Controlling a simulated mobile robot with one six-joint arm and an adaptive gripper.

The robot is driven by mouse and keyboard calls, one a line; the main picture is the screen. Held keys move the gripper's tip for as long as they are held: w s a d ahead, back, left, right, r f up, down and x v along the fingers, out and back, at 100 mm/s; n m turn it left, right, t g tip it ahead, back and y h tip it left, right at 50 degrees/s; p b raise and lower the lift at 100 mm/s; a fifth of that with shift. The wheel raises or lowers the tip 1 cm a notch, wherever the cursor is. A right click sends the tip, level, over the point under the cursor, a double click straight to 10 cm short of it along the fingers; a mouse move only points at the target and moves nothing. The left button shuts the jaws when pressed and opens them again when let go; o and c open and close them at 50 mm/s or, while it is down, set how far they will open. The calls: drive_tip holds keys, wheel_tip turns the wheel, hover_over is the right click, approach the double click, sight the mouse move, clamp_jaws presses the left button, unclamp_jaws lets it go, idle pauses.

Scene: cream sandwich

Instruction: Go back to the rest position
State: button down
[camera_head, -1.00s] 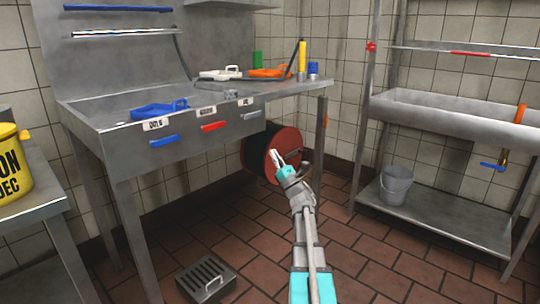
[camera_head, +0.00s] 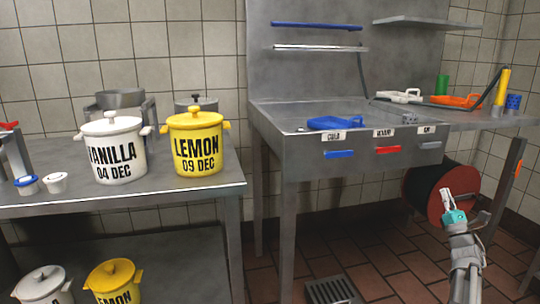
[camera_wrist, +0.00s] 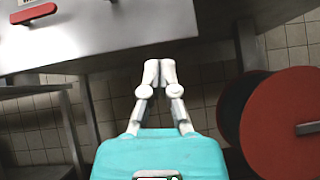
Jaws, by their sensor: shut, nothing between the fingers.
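My gripper (camera_head: 447,194) is at the lower right of the head view, held in the open air in front of the red reel under the steel bench. In the wrist view my gripper (camera_wrist: 160,66) shows its two white fingers closed together at the tips, with nothing between them. The steel bench (camera_head: 290,116) stands behind and above it, and the fingers look clear of it.
A steel table (camera_head: 220,186) at left bears a white vanilla pot (camera_head: 114,150) and a yellow lemon pot (camera_head: 196,147). A red reel (camera_head: 432,185) stands under the bench. A floor drain box (camera_head: 332,291) lies below. Brown floor tiles are free around it.

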drive_tip(key=w+a+f+m+g+h+p, duration=0.2)
drive_tip(key=w+a+m+g+h+p, duration=0.55)
drive_tip(key=m, duration=0.95)
drive_tip(key=s+a+f+m+g+p, duration=0.1)
drive_tip(key=a+f+m+g+p, duration=0.1)
drive_tip(key=a+f+m+g, duration=0.3)
drive_tip(key=s+a+f+m+g+p, duration=0.1)
drive_tip(key=a+f+m+g, duration=0.25)
drive_tip(key=a, duration=0.35)
drive_tip(key=s+a+f+m+g+y+p, duration=0.1)
drive_tip(key=s+a+m+g+y+p, duration=0.3)
drive_tip(key=s+a, duration=0.7)
drive_tip(key=s+a+m+g+y+p, duration=0.2)
drive_tip(key=s+a+m+g+p, duration=0.45)
drive_tip(key=a, duration=0.65)
wheel_tip(320, 180, up, 37)
drive_tip(key=s+n+p, duration=0.1)
drive_tip(key=p, duration=3.4)
drive_tip(key=shift+s+f, duration=0.2)
drive_tip(key=shift+s, duration=0.15)
